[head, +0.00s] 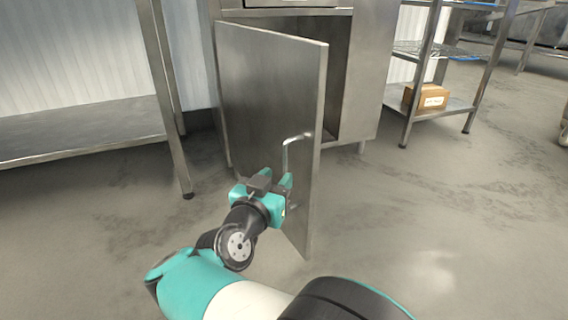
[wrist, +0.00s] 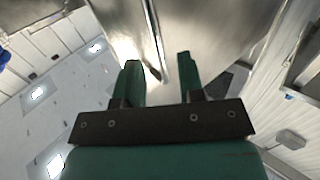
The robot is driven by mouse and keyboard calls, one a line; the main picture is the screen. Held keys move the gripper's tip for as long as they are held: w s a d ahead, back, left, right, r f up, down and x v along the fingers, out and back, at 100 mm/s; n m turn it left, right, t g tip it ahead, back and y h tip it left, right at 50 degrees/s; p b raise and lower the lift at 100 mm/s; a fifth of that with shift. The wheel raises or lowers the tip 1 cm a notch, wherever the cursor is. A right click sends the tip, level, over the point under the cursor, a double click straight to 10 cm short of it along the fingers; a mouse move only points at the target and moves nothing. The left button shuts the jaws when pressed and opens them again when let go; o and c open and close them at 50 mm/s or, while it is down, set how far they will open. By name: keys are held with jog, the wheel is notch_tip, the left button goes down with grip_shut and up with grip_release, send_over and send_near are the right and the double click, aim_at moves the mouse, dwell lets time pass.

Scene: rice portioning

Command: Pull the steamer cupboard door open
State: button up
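The steamer cupboard door (head: 262,90) is a flat steel panel. It stands swung well out from the cupboard (head: 362,70), hinged at its left side, and the dark inside shows behind it. Its bar handle (head: 286,158) is near the door's free right edge. My gripper (head: 285,182) is at the lower part of the handle and hides some of it. In the wrist view its two green fingers (wrist: 158,76) stand apart, with a thin bright strip between them. I cannot tell whether that strip is the handle or the door edge, and no finger clearly touches it.
A steel table (head: 80,130) stands at the left, its front leg near the door. A wire shelf rack (head: 408,112) stands at the right with a cardboard box (head: 426,97) on its lower shelf. The floor in front and to the right of the door is clear.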

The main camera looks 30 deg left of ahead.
jog(key=s+d+p, duration=0.1)
jog(key=s+p, duration=0.1)
jog(key=s, duration=0.5)
jog(key=shift+d, duration=0.2)
jog(key=shift+s, duration=0.1)
jog(key=shift+c, duration=0.5)
